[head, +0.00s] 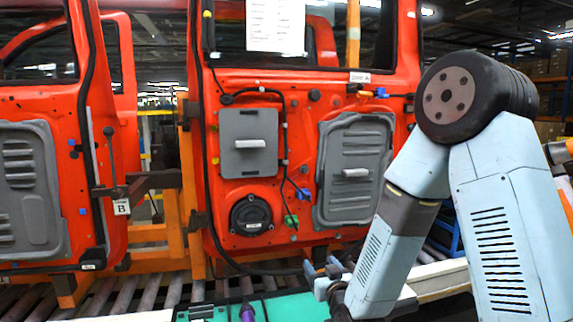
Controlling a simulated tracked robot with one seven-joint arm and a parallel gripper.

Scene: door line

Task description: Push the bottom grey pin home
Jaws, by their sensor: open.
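The orange-red door (300,85) hangs upright in front of me. Small grey pins or plugs show on it, one near the top (315,95) and one lower, beside the grey ribbed panel (304,169). Another small pale spot sits near the door's lower edge; it is too small to tell if it is a pin or how far in it stands. My gripper (322,270) is low, in front of the door's bottom edge and below the ribbed panel. It is open, seen small and partly behind my arm, and I see nothing between its fingers.
A round black speaker (251,215), a green clip (291,221), blue clips and a black cable are on the door. A second door (35,185) stands at left. A green tray (285,308) with a purple-handled tool lies below, near rollers (120,297).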

